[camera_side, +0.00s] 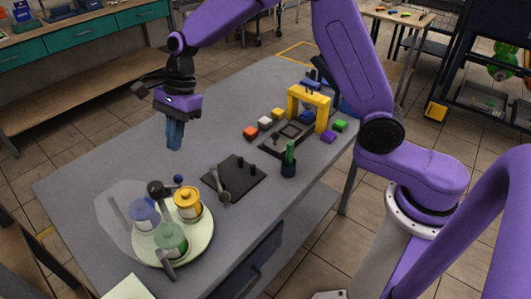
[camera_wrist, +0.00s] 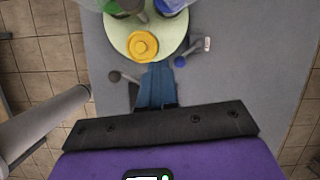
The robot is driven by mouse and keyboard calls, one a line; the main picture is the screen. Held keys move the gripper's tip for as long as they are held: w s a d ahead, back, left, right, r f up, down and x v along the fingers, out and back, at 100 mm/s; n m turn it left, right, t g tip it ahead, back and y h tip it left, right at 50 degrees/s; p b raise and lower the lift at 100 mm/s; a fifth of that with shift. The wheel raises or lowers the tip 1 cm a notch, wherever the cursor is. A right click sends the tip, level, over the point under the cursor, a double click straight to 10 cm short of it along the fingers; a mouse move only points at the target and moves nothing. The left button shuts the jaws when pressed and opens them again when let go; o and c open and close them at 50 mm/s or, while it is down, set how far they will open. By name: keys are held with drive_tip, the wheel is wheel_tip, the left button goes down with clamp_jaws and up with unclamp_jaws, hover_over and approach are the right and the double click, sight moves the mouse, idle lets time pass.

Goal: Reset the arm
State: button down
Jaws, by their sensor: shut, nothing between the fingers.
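My gripper (camera_side: 174,135) hangs above the left part of the grey table, with its blue fingers together and empty, pointing down. In the wrist view the blue fingers (camera_wrist: 157,84) show at the centre, also together. Nothing is held between them. The fingertips are well above the table top and apart from every object. In the wrist view a yellow-lidded jar (camera_wrist: 143,45) lies just past the fingertips in the picture.
A pale round tray (camera_side: 206,232) holds yellow, green and blue jars at the table's front left. A black plate (camera_side: 246,184) lies mid-table. The table's back left (camera_side: 105,168) is clear.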

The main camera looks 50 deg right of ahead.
drive_tip(key=s+d+n+h, duration=0.1)
drive_tip(key=s+d+n, duration=0.5)
drive_tip(key=s+n, duration=0.3)
drive_tip(key=s+d+r+n+h, duration=0.1)
drive_tip(key=s+d+n, duration=0.5)
drive_tip(key=s+n, duration=0.4)
drive_tip(key=s+d+r+n+h, duration=0.1)
drive_tip(key=s+d+n, duration=0.5)
drive_tip(key=s+n, duration=0.3)
drive_tip(key=s, duration=0.4)
drive_tip(key=shift+s+d+r+h, duration=0.25)
drive_tip(key=shift+d+h, duration=0.05)
drive_tip(key=shift+d, duration=0.1)
